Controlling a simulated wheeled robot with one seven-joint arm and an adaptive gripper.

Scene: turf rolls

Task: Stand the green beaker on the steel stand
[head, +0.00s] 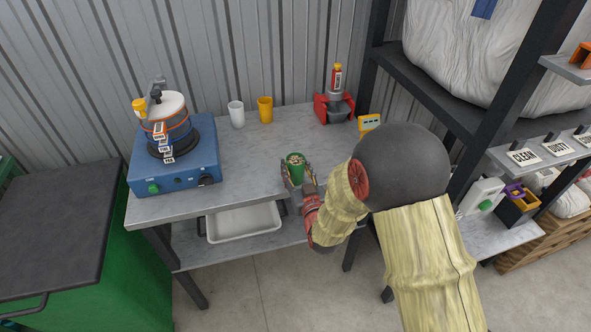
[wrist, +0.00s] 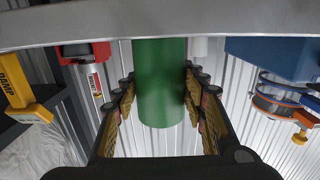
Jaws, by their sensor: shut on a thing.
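The green beaker (head: 295,160) is upright near the front of the grey bench, held in my gripper (head: 299,180). In the wrist view the beaker (wrist: 160,85) sits between the two finger pads of my gripper (wrist: 160,105), which are shut on its sides. A pale grey band crosses the top of the wrist view and cuts off one end of the beaker. Whether the beaker touches anything below it cannot be told. I cannot surely pick out the steel stand; my gripper and arm hide part of the bench.
The bench (head: 240,160) bears a blue burner-like device (head: 172,180) with a banded pot, a white cup (head: 236,114), an orange cup (head: 265,110), a red fixture (head: 322,108) with a bottle and a yellow meter (head: 369,123). A white tray (head: 243,221) lies below. Dark shelving stands right.

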